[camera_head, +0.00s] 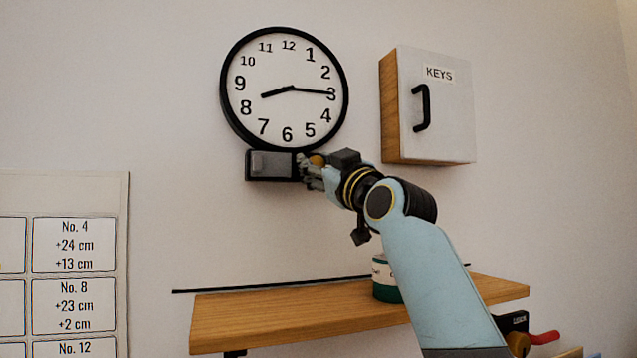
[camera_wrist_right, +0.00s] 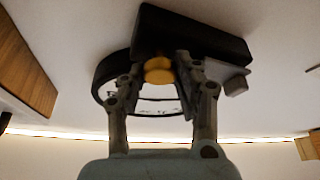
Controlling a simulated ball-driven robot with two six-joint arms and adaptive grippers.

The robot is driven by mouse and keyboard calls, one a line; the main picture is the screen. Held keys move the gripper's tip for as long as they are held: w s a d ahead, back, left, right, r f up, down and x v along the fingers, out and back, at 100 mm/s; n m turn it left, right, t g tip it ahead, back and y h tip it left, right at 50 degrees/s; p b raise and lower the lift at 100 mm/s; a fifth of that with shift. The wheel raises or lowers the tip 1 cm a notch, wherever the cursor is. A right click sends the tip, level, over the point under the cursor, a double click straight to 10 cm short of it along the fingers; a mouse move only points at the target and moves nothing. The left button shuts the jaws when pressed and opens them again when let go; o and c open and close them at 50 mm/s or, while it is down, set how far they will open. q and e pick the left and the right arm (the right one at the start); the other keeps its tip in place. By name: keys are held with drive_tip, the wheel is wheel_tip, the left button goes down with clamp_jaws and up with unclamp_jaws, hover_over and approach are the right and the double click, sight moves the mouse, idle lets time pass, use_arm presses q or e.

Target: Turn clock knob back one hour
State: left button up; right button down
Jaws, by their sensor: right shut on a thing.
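The round wall clock (camera_head: 283,120) has a black rim and a white face. Its short hand points between 8 and 9, and its long hand points at 3. A dark box (camera_head: 270,165) sits just below the clock; it also shows in the right wrist view (camera_wrist_right: 205,35). A yellow knob (camera_head: 317,160) is on the box's right side and shows between the fingers in the right wrist view (camera_wrist_right: 158,70). My right gripper (camera_head: 308,168) is shut on the knob, partly hiding it in the head view. My left gripper is not in view.
A KEYS cabinet (camera_head: 445,110) with a black handle hangs right of the clock. A wooden shelf (camera_head: 300,310) below bears a green and white tin (camera_head: 384,280), partly behind my right arm. A number chart (camera_head: 75,195) hangs at left. The wall between chart and clock is clear.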

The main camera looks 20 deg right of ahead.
drive_tip(key=shift+f+n+g+y+b, duration=0.15)
drive_tip(key=shift+n+g+y+b, duration=0.25)
drive_tip(key=shift+n, duration=0.6)
drive_tip(key=c, duration=1.3)
unclamp_jaws()
drive_tip(key=shift+w, duration=0.1)
drive_tip(key=shift+o, duration=0.3)
drive_tip(key=shift+w, duration=0.1)
drive_tip(key=v, duration=1.2)
drive_tip(key=shift+f, duration=0.15)
